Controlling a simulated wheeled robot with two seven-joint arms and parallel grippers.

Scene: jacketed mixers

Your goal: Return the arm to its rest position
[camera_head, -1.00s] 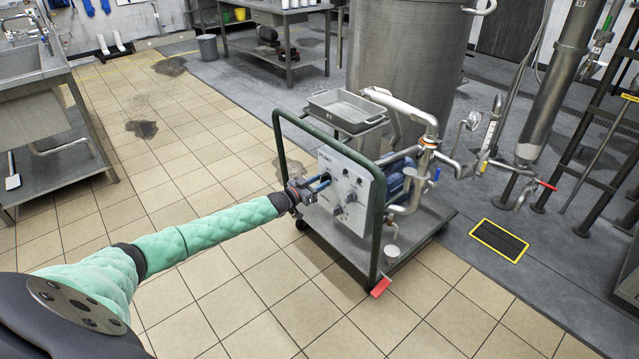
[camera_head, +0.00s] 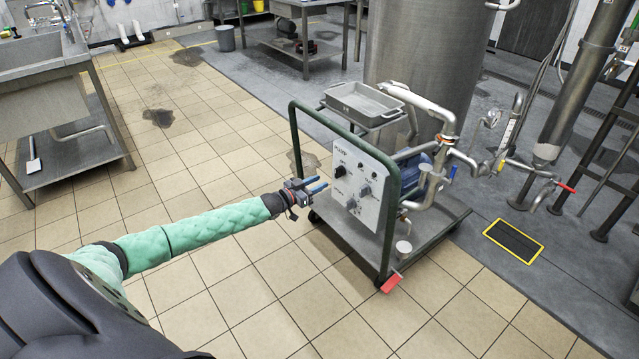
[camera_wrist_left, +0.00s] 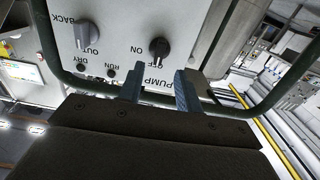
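My left arm, in a green quilted sleeve, reaches in from the left in the head view. Its left gripper (camera_head: 314,187) is in front of the pump cart's control panel (camera_head: 357,187), apart from it. The two blue fingers are spread and nothing is between them. The left wrist view shows the fingers (camera_wrist_left: 160,88) apart, with the panel beyond them. A black knob (camera_wrist_left: 159,47) marked ON and OFF, over the word PUMP, and a grey knob (camera_wrist_left: 87,33) show there. My right gripper is in neither view.
The wheeled cart has a green tube frame (camera_head: 293,135) and a red pedal-like tab (camera_head: 391,283). Steel pipes and a large tank (camera_head: 425,60) stand behind it. A steel sink bench (camera_head: 75,95) is at left. The tiled floor between is mostly clear.

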